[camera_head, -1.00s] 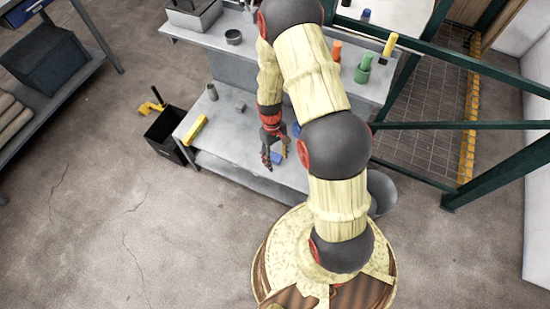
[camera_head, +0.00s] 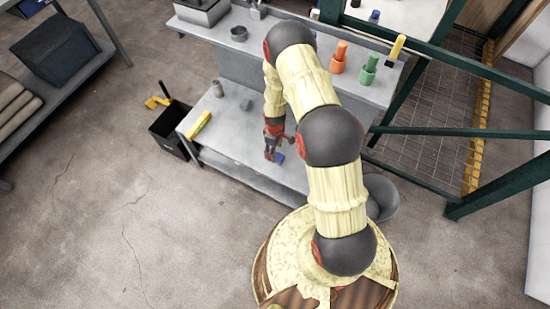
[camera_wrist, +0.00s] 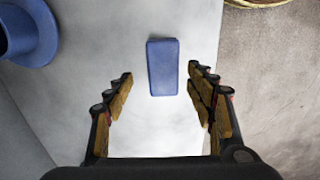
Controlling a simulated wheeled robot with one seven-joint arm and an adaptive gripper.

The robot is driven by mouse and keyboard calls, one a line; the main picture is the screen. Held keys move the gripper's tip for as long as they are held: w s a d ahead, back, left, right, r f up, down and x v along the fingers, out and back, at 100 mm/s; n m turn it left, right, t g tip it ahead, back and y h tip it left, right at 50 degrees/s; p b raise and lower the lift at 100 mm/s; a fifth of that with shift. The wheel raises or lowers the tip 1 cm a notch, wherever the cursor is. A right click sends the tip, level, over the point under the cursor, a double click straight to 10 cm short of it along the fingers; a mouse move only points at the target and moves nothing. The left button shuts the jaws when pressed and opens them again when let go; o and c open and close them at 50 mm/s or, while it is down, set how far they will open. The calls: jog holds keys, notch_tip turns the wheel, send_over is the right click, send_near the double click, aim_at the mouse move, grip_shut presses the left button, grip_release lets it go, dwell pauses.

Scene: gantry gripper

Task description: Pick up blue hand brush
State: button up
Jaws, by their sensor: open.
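A small blue block-like thing, which looks like the hand brush (camera_head: 280,158), lies on the lower grey bench surface near its front edge. The blue brush (camera_wrist: 163,67) also shows in the wrist view as an upright rectangle on the pale surface, a little above centre. My gripper (camera_head: 270,155) is over the bench, just beside the brush in the head view. In the wrist view my gripper (camera_wrist: 162,80) has its fingers spread wide and nothing between them is held. The brush lies between and beyond the fingertips; I cannot tell the height left between them.
A blue flared object (camera_wrist: 32,32) stands at upper left in the wrist view. A black bin (camera_head: 172,128) stands left, a grey bucket (camera_head: 382,198) right. Open floor lies in front.

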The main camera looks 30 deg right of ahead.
jog(key=f, duration=0.1)
jog(key=f+b, duration=0.1)
jog(key=f, duration=0.2)
jog(key=shift+s+a+b, duration=0.1)
jog(key=shift+s+b, duration=0.25)
jog(key=shift+w+f, duration=0.1)
jog(key=shift+f, duration=0.25)
jog(key=shift+c, duration=0.7)
jog(key=c, duration=1.1)
jog(key=shift+c, duration=0.8)
jog(key=shift+r, duration=0.1)
